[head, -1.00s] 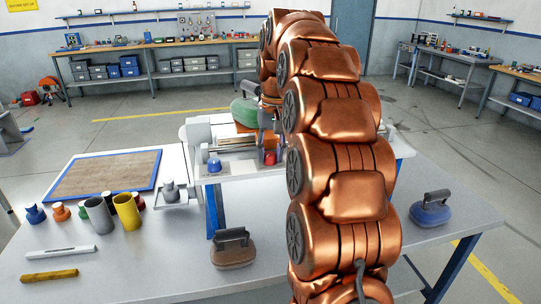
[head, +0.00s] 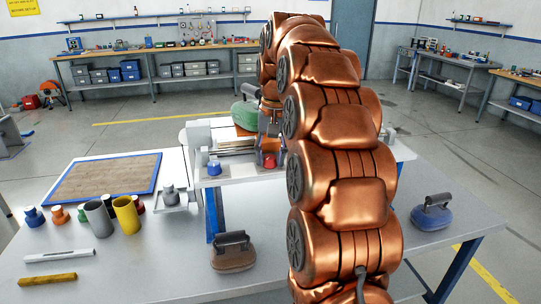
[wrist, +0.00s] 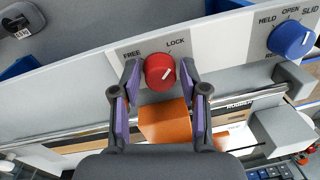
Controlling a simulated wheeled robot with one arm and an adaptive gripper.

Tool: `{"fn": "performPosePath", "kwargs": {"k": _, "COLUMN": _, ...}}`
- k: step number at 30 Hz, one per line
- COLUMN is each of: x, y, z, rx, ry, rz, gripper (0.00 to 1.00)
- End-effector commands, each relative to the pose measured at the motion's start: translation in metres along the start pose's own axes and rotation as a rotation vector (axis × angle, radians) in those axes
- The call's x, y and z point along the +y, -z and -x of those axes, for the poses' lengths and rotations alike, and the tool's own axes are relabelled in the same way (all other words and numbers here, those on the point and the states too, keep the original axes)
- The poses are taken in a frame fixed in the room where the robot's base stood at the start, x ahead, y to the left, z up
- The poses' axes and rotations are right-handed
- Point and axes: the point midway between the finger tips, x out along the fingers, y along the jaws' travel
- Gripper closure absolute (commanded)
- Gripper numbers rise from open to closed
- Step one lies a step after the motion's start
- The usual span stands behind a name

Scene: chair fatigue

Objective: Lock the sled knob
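The red sled knob (wrist: 159,72) is on a light panel in the wrist view, with FREE at its upper left and LOCK at its upper right. It has a white mark, but I cannot tell for sure which label this points to. My gripper (wrist: 160,75) is open, with one purple-padded finger on each side of the knob and small gaps showing. In the head view the red knob (head: 268,161) is at the panel's right part, and my gripper (head: 268,140) is partly hidden by my arm.
A blue knob (wrist: 291,39) with its own labels is to the right on the same panel. An orange block (wrist: 165,123) lies below the red knob in the wrist view. A brown weight with a handle (head: 233,252) and a blue one (head: 432,212) stand on the table (head: 150,270).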

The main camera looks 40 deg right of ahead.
Motion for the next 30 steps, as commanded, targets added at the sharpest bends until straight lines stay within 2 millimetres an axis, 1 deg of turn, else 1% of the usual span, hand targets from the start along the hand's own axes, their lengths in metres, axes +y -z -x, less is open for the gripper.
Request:
{"fn": "performPosePath", "kwargs": {"k": 1, "x": 0.0, "y": 0.0001, "z": 0.0002, "rx": 0.001, "ry": 0.0, "rz": 0.0, "gripper": 0.48}}
{"fn": "performPosePath", "kwargs": {"k": 3, "x": 0.0, "y": 0.0002, "z": 0.0003, "rx": 0.001, "ry": 0.0, "rz": 0.0, "gripper": 0.4}}
{"fn": "performPosePath", "kwargs": {"k": 4, "x": 0.0001, "y": 0.0002, "z": 0.0004, "rx": 0.001, "ry": 0.0, "rz": 0.0, "gripper": 0.4}}
{"fn": "performPosePath", "kwargs": {"k": 19, "x": 0.0001, "y": 0.0004, "z": 0.0012, "rx": 0.001, "ry": 0.0, "rz": 0.02, "gripper": 0.4}}
{"fn": "performPosePath", "kwargs": {"k": 23, "x": 0.0002, "y": 0.0006, "z": 0.0021, "rx": -0.004, "ry": 0.0, "rz": 0.084, "gripper": 0.4}}
{"fn": "performPosePath", "kwargs": {"k": 30, "x": 0.0005, "y": 0.0009, "z": 0.003, "rx": -0.019, "ry": 0.0, "rz": 0.286, "gripper": 0.4}}
